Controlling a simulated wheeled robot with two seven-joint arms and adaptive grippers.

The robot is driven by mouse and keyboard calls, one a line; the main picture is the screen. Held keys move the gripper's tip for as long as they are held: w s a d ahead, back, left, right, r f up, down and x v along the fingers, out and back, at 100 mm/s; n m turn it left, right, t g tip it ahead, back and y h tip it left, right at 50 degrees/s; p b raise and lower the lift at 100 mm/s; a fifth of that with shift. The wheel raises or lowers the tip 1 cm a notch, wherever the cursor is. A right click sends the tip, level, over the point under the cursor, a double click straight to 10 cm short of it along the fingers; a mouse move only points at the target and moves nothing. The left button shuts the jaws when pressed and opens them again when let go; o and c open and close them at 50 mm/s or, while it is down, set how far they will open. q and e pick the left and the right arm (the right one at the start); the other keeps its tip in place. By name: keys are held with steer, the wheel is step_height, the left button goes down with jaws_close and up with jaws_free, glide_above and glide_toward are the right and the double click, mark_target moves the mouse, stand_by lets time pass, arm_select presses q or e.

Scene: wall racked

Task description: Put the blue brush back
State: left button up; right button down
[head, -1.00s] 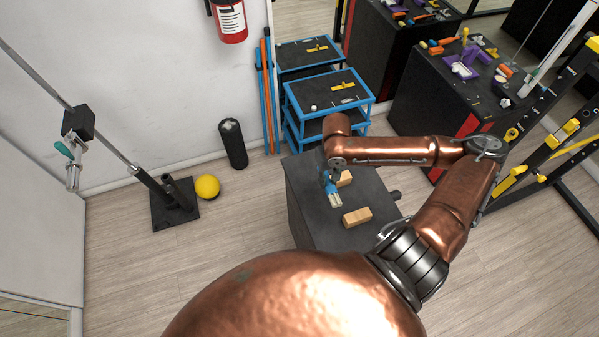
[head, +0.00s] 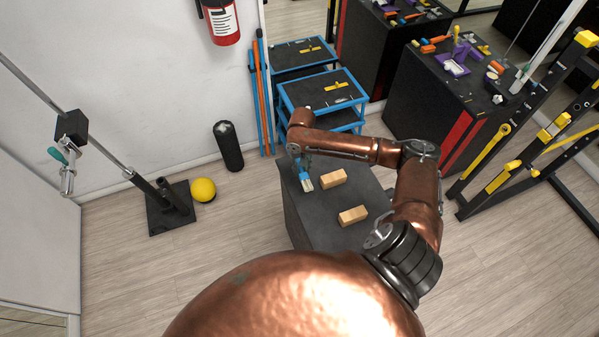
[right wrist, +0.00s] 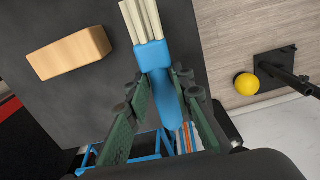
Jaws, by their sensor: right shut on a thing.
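The blue brush (head: 306,184) has a blue handle and pale bristles. In the head view it is over the far left part of a dark box top. My right gripper (head: 300,158) is shut on its handle. In the right wrist view the green-padded fingers (right wrist: 166,92) close on both sides of the blue handle (right wrist: 156,58), and the bristles (right wrist: 143,20) point away from the gripper. I cannot tell whether the brush touches the box top. My left gripper is not in view.
Two wooden blocks (head: 333,179) (head: 353,215) lie on the dark box (head: 325,232), right of the brush. A blue-framed cart (head: 322,92) stands behind. A yellow ball (head: 203,190) and a black stand base (head: 172,210) are on the floor to the left.

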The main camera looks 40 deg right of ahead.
steer(key=shift+w+f, duration=0.2)
steer(key=shift+f, duration=0.05)
steer(key=f, duration=0.1)
steer(key=w+f+p, duration=0.1)
steer(key=shift+f+p, duration=0.3)
steer(key=shift+f, duration=0.5)
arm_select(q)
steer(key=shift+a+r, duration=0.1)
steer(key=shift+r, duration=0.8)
arm_select(e)
steer(key=shift+f, duration=0.1)
steer(key=c, duration=1.7)
jaws_free()
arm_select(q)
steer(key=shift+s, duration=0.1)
